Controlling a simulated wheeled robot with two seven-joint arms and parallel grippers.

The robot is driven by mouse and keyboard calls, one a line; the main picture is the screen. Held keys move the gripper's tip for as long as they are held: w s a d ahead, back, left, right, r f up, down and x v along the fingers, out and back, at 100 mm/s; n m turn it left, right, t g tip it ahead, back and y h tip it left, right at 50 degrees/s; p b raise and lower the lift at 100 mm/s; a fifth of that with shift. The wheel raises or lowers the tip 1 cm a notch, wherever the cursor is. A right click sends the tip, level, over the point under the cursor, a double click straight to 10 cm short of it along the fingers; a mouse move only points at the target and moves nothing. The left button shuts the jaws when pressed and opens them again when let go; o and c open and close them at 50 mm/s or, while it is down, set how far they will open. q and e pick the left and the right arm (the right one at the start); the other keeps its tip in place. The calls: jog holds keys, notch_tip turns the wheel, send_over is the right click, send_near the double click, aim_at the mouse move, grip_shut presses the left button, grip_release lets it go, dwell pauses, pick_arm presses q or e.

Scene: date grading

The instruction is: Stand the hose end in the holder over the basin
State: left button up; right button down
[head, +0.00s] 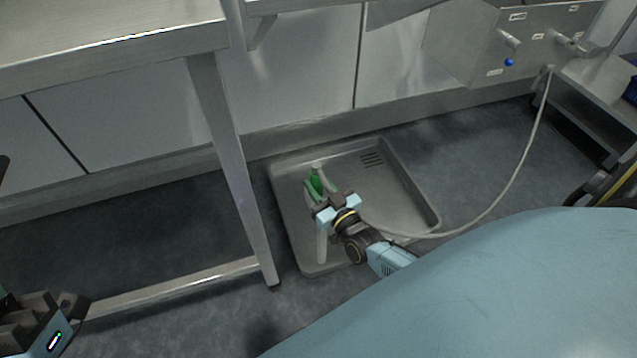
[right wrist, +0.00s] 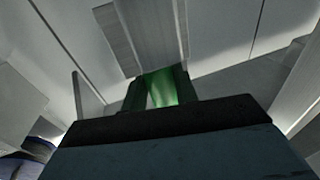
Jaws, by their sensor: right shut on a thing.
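My right gripper (head: 319,188) is over the left part of the grey basin (head: 405,190). It is shut on a green piece, which I take to be the hose end (head: 317,184). The green also shows between the fingers in the right wrist view (right wrist: 163,88). The pale hose (head: 512,185) curves from the right and passes behind my right arm. A pale upright post (head: 322,247) shows below the gripper; it may be the holder, but the gripper hides the join. I cannot tell whether the hose end touches it. Part of my left gripper (head: 65,306) shows at the lower left; its fingers are unclear.
A steel table (head: 110,45) with a slanting leg (head: 232,165) and a low crossbar (head: 170,288) stands left of the basin. The basin's right part is clear.

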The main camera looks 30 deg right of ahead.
jog(key=shift+f, duration=0.55)
jog(key=shift+f, duration=0.1)
jog(key=c, duration=1)
grip_release()
jog(key=shift+s+f, duration=0.1)
jog(key=s+p, duration=0.1)
jog(key=s, duration=0.3)
jog(key=s+p, duration=0.2)
jog(key=s, duration=0.2)
jog(key=s+p, duration=0.1)
jog(key=s, duration=0.4)
jog(key=shift+s+f, duration=0.1)
jog(key=shift+f, duration=0.25)
